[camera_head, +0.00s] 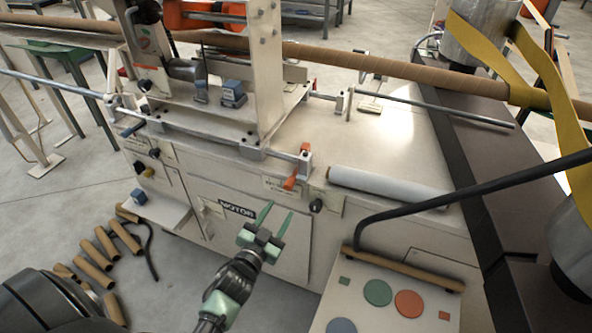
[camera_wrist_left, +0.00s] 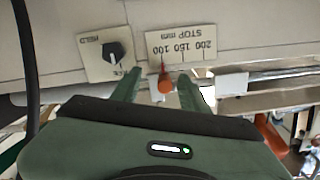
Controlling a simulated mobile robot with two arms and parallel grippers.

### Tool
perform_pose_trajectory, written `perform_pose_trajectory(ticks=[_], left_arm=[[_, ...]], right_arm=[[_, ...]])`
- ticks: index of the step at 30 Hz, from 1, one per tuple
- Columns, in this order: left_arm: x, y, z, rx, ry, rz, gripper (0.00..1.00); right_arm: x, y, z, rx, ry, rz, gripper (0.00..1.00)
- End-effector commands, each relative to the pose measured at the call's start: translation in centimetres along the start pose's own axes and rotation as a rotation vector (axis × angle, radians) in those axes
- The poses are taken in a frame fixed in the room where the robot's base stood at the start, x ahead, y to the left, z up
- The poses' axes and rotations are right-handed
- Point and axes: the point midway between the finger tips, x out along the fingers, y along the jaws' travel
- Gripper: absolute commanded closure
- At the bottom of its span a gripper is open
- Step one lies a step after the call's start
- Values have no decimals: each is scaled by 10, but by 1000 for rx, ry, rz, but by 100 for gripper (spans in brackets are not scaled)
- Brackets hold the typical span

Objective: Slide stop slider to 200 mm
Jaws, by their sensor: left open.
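The stop slider (camera_head: 291,181) is a small orange handle on the front of the cream machine. In the left wrist view its orange knob (camera_wrist_left: 165,84) has a thin red pointer on the scale plate (camera_wrist_left: 181,44), which reads "STOP mm" and shows upside down. The pointer is at the plate's left end in that view, near what looks like 100. My left gripper (camera_head: 275,216) is open and empty, just below the slider in the head view. In the wrist view its fingers (camera_wrist_left: 160,90) lie on either side of the knob; contact is not visible. My right gripper is not in view.
A black dial knob (camera_head: 316,205) is close beside the scale; it also shows in the wrist view (camera_wrist_left: 114,52). A white roll (camera_head: 385,187) lies on the machine top. A bent black bar (camera_head: 400,204) and a button panel (camera_head: 390,310) stand at right.

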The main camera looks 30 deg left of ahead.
Motion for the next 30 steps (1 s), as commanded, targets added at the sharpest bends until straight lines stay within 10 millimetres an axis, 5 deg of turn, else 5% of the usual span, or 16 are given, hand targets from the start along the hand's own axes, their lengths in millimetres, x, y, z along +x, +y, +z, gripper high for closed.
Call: perform_pose_trajectory(ticks=[5, 18, 30], left_arm=[[7, -13, -31, 16, 65, -22, 56], [70, -14, -33, 15, 62, -21, 56], [80, -14, -33, 15, 61, -21, 56]], right_arm=[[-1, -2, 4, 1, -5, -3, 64], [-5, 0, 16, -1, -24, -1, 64], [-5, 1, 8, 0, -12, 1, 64]])
